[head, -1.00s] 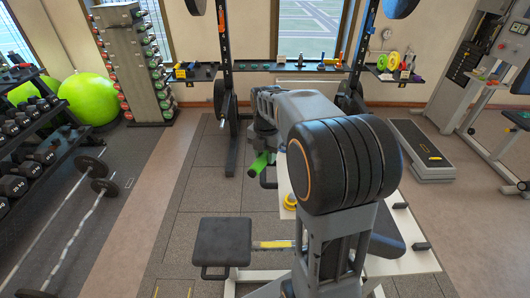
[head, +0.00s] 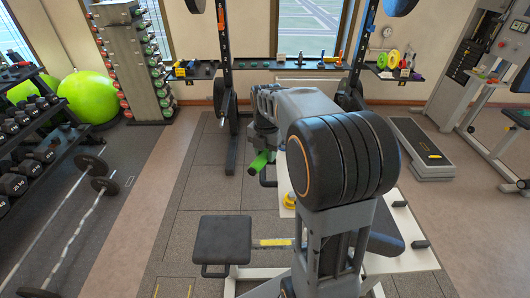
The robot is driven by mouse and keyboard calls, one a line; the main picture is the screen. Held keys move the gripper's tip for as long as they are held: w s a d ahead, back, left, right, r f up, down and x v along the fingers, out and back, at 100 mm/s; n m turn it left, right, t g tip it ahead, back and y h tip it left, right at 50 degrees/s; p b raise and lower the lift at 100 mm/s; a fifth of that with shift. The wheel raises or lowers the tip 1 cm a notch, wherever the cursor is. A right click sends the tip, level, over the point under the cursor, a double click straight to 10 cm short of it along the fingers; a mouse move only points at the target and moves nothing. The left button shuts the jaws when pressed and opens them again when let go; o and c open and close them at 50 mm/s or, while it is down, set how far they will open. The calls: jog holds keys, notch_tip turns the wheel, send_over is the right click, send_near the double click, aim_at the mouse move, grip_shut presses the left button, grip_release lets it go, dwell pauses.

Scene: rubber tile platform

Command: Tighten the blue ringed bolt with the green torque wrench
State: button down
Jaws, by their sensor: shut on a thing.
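A green handle, which looks like the green torque wrench (head: 261,162), sticks out below the end of my arm in the middle of the head view. My gripper (head: 268,150) is shut on it, above the left edge of a white bench top. My own arm covers most of the jaws and the rest of the wrench. No blue ringed bolt can be made out; my arm hides much of the bench top.
The white bench top (head: 409,262) has a yellow round item (head: 290,200) near its left edge and dark pegs at the right. A black padded seat (head: 223,240) stands at front left. A rack with small items (head: 300,67) stands behind.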

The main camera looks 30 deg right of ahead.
jog(key=shift+f+b, duration=0.7)
jog(key=shift+f, duration=0.4)
dwell(0.4)
jog(key=shift+w+a+m, duration=0.5)
jog(key=shift+w+m, duration=0.3)
jog(key=shift+w+a+m, duration=0.3)
jog(key=shift+w+m, duration=0.5)
dwell(0.9)
jog(key=shift+w+a+m, duration=0.2)
jog(key=shift+w+m, duration=0.3)
jog(key=shift+w, duration=0.2)
dwell(0.7)
jog(key=shift+w+a+m, duration=0.1)
jog(key=shift+w+m, duration=0.6)
jog(key=shift+w, duration=0.1)
jog(key=shift+w+m, duration=0.25)
jog(key=shift+m, duration=0.05)
jog(key=shift+s+r+p, duration=0.1)
jog(key=shift+r+p, duration=0.1)
jog(key=shift+p, duration=0.2)
dwell(1.1)
